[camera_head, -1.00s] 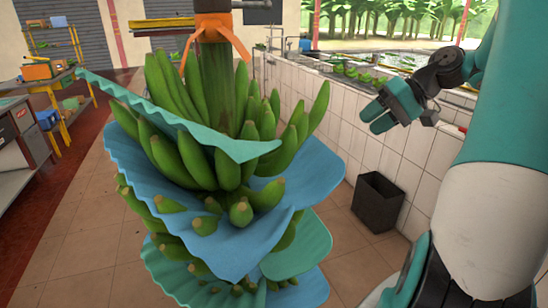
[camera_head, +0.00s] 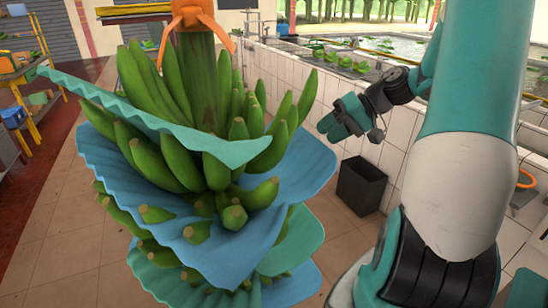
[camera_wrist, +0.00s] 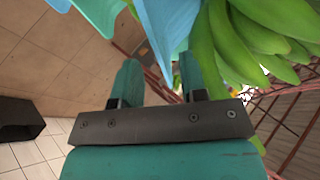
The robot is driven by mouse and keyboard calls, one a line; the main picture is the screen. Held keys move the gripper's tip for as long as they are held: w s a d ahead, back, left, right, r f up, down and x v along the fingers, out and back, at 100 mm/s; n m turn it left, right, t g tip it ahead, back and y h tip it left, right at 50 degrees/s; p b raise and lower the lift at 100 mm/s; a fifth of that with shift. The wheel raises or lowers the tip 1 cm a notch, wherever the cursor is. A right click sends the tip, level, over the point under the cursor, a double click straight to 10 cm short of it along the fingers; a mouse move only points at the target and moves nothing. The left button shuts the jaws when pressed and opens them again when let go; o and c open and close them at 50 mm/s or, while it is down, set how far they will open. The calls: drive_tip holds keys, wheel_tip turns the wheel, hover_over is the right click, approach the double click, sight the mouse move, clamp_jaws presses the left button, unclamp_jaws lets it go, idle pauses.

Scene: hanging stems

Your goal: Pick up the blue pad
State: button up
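A large wavy blue pad (camera_head: 305,165) sits in the hanging banana bunch (camera_head: 170,150), between layers of green fruit. Its right part sticks out towards my gripper. Another blue pad (camera_head: 300,287) shows lower down, partly hidden. Teal pads lie above (camera_head: 150,118) and below (camera_head: 300,238) the large blue one. My gripper (camera_head: 328,125) is just right of the bunch, apart from the large pad in the head view. In the wrist view its two fingers (camera_wrist: 160,75) are spread, with a blue pad (camera_wrist: 165,30) near and beyond them. Whether they touch it, I cannot tell.
An orange holder (camera_head: 195,18) grips the stem above the bunch. A dark bin (camera_head: 361,185) stands on the floor by the tiled basin wall (camera_head: 300,85). Shelves (camera_head: 22,65) are at the far left. Tiled floor is open left of the bunch.

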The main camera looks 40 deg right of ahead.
sight(314, 140)
drive_tip(key=p+x, duration=0.2)
drive_tip(key=x, duration=0.3)
drive_tip(key=shift+f, duration=0.2)
drive_tip(key=shift+c, duration=0.2)
clamp_jaws()
